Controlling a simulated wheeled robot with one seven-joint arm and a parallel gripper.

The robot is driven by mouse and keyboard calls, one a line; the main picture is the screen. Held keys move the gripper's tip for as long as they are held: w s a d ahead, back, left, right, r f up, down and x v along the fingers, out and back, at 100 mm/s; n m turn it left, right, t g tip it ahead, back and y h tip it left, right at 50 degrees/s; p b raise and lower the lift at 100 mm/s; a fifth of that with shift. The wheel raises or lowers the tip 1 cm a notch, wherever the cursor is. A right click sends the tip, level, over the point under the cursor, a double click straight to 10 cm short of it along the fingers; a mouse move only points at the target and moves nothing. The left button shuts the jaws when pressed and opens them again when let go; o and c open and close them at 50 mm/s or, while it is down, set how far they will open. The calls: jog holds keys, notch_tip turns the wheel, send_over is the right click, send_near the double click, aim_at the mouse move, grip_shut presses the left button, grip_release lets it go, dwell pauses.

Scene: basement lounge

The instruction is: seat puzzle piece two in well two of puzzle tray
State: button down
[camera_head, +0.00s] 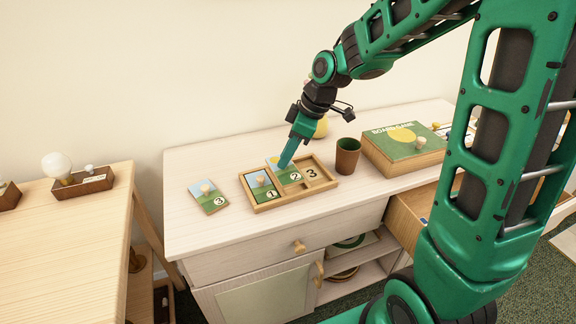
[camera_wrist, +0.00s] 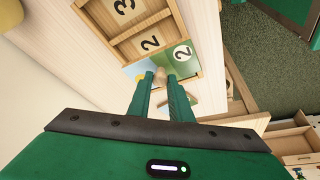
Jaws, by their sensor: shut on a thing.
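The wooden puzzle tray (camera_head: 268,208) lies on the white cabinet top. It also shows in the wrist view (camera_wrist: 162,13). Puzzle piece one (camera_head: 262,190) sits in its left well. Well three (camera_head: 313,173) is empty, with a printed 3. My gripper (camera_head: 285,164) is shut on the knob of puzzle piece two (camera_head: 294,178), over the middle of the tray. In the wrist view, my fingertips (camera_wrist: 164,78) meet at the blue and green piece two (camera_wrist: 183,55). The printed 2 of well two (camera_wrist: 150,43) shows uncovered beside the piece, which looks raised and offset from it.
Puzzle piece three (camera_head: 209,198) lies on the cabinet top left of the tray. A brown cup (camera_head: 347,156) stands close to the tray's right, with a board game box (camera_head: 404,151) beyond it. A yellow rounded object (camera_head: 321,128) stands behind my gripper.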

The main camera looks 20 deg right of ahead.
aim_at(291, 162)
jog(key=shift+w+d+f, duration=0.4)
jog(key=shift+w+f, duration=0.1)
jog(key=shift+w, duration=0.1)
jog(key=shift+w+d+f, duration=0.4)
jog(key=shift+w+f, duration=0.1)
jog(key=shift+w, duration=0.1)
jog(key=shift+s+f, duration=0.15)
jog(key=shift+f, duration=1.8)
jog(key=c, duration=1.6)
grip_release()
jog(key=v, duration=1.2)
jog(key=s+d+m+g+h, duration=0.1)
jog(key=s+d+m, duration=0.3)
jog(key=s, duration=0.5)
jog(key=s+d+f+m+h, duration=0.1)
jog(key=s+d+m, duration=0.3)
jog(key=s+m, duration=0.4)
jog(key=s+d+f+m+g+h, duration=0.1)
jog(key=s+d+m, duration=0.4)
jog(key=s, duration=0.6)
jog(key=shift+s+f+m+g+h, duration=0.2)
jog(key=shift+s+m+g+h, duration=0.1)
jog(key=shift+m, duration=0.2)
